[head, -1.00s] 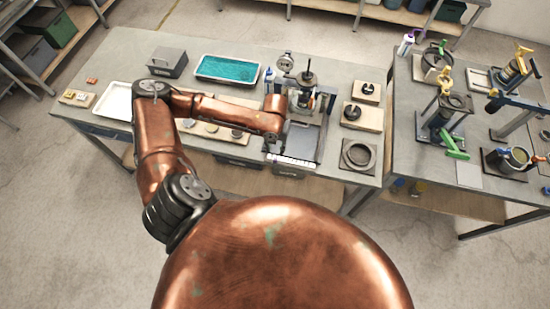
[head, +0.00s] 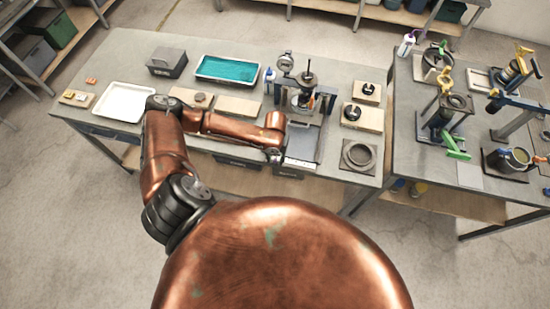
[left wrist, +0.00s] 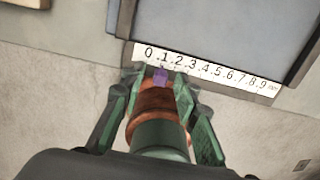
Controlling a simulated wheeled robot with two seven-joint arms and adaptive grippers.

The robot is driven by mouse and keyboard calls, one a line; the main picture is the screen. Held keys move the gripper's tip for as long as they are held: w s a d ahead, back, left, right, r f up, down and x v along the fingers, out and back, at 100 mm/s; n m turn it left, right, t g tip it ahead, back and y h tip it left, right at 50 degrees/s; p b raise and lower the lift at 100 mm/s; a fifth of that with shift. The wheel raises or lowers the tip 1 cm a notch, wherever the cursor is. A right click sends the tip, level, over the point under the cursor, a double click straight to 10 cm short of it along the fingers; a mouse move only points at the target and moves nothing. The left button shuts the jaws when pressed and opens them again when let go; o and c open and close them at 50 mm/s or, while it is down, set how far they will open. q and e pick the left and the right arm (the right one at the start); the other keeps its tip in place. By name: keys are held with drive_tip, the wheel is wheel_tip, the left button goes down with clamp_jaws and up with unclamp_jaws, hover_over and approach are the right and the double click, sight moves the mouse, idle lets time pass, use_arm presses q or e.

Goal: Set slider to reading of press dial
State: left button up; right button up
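The press (head: 307,78) stands at the back of the bench, with its round dial (head: 285,61) at its upper left. The dial is too small to read. The slider scale (left wrist: 205,72) is a white strip marked 0 to 9 mm; it also shows in the head view (head: 301,163). A purple slider pointer (left wrist: 160,76) shows near the 1, at the scale's left part. My left gripper (left wrist: 157,80) is at the pointer, one finger on each side, with a copper and green cylindrical part between them. I cannot tell if the fingers press on anything. My right gripper is out of view.
A white tray (head: 122,87), a teal-filled tray (head: 227,68) and a grey box (head: 168,62) stand on the left of the bench. Wooden blocks and a round ring plate (head: 359,155) sit right of the press. A second bench (head: 430,180) holds several fixtures.

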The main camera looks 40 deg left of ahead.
use_arm(q)
clamp_jaws()
idle(0.5)
drive_tip(key=shift+a+r+p, duration=0.15)
drive_tip(key=shift+p, duration=0.65)
drive_tip(key=shift+o, duration=0.3)
unclamp_jaws()
